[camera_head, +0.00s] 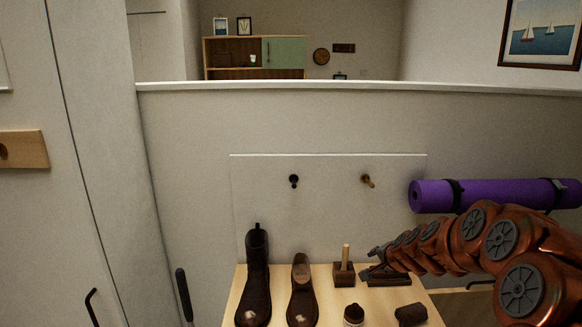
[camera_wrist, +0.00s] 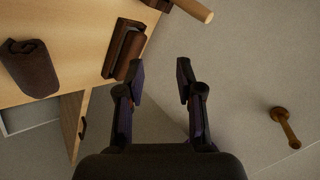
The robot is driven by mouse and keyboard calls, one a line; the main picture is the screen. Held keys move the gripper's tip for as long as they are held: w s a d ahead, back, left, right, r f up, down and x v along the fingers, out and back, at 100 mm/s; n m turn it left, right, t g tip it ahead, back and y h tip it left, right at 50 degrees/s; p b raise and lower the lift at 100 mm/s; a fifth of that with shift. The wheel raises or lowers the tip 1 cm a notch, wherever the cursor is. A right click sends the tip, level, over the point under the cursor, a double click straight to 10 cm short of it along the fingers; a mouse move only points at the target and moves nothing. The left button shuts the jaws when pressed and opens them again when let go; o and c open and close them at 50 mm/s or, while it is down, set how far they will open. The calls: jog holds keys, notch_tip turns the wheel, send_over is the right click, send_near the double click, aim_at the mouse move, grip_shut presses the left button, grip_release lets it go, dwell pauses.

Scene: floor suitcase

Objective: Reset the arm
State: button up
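My arm (camera_head: 500,240) reaches in from the right in the head view, bent leftward over the right end of the wooden bench. My gripper (camera_head: 372,252) is at the back right of the bench, just above or in front of a dark block-shaped item (camera_head: 385,275). In the wrist view my gripper (camera_wrist: 160,68) has its two fingers apart with nothing between them. A brown brush-like block (camera_wrist: 125,48) lies just left of the left finger; I cannot tell whether they touch.
A tall dark boot (camera_head: 256,280), a brown shoe (camera_head: 302,295), a block with an upright wooden handle (camera_head: 344,268), a small round item (camera_head: 353,315) and a rolled dark cloth (camera_head: 411,314) stand on the bench (camera_head: 280,278). Wall pegs (camera_head: 367,181) and a purple mat (camera_head: 480,194) are behind.

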jog(key=s+a+r+n+g+y, duration=0.1)
jog(key=s+a+n+g, duration=0.1)
jog(key=s+a, duration=0.35)
jog(key=s+a+r+n+g, duration=0.1)
jog(key=s+a+r+n, duration=0.15)
jog(key=s, duration=0.65)
jog(key=s+a+r+n+g+y, duration=0.1)
jog(key=s+a+n+g, duration=0.2)
jog(key=s, duration=0.4)
jog(key=s+d+n+g+h, duration=0.1)
jog(key=s+d+n+g, duration=0.1)
jog(key=s, duration=1.3)
jog(key=s+d+n+g+h, duration=0.2)
jog(key=s+g, duration=0.1)
jog(key=s, duration=1.2)
jog(key=shift+f, duration=0.2)
jog(key=shift+s+d, duration=0.1)
